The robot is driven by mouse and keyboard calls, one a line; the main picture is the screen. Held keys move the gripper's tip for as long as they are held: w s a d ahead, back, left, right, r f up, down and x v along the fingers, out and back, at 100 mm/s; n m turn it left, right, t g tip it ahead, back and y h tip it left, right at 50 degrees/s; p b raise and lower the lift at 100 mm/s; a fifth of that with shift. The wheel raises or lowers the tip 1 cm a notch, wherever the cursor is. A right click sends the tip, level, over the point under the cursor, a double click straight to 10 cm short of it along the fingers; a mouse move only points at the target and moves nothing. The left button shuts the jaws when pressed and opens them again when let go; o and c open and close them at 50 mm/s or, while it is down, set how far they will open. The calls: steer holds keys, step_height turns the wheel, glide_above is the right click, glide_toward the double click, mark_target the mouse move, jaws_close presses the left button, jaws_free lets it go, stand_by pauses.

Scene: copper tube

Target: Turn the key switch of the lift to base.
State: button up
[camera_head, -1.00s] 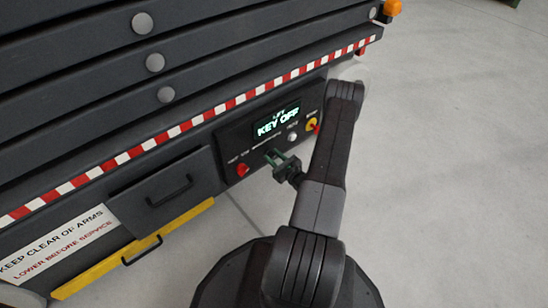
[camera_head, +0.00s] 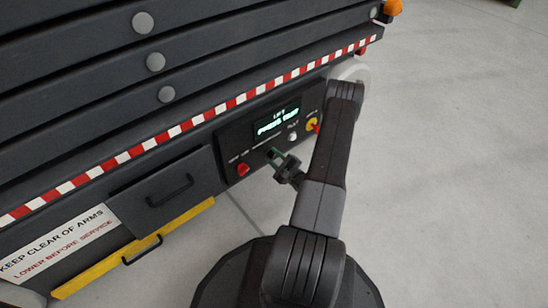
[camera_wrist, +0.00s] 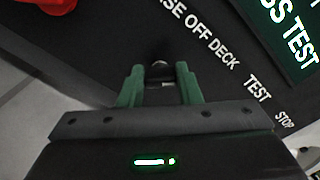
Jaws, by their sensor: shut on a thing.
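The lift's dark control panel (camera_head: 228,141) is on its front side, with a lit green display (camera_head: 277,120). In the wrist view the display's visible part reads "SS TEST". The key switch's label (camera_wrist: 208,38) reads "...SE OFF DECK". My gripper (camera_head: 277,158) is at the panel below the display. In the wrist view its green fingers (camera_wrist: 160,84) are shut on the small key (camera_wrist: 160,68) just under the label. The fingers hide most of the key and switch, so I cannot tell which position it points to.
A red knob (camera_head: 243,169) is left of my gripper and also shows in the wrist view (camera_wrist: 57,4). A pale button (camera_head: 292,137) and a yellow-and-red control (camera_head: 312,125) are to the right. A drawer handle (camera_head: 170,191) is further left. Open floor lies right.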

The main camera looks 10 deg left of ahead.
stand_by(0.3)
steer(key=o, duration=1)
steer(key=p+v, duration=0.4)
steer(key=v, duration=1)
steer(key=shift+a, duration=0.1)
steer(key=shift+w+a, duration=0.1)
steer(key=b+x, duration=0.4)
steer(key=x, duration=0.9)
steer(key=shift+w+a, duration=0.2)
steer(key=shift+a, duration=0.05)
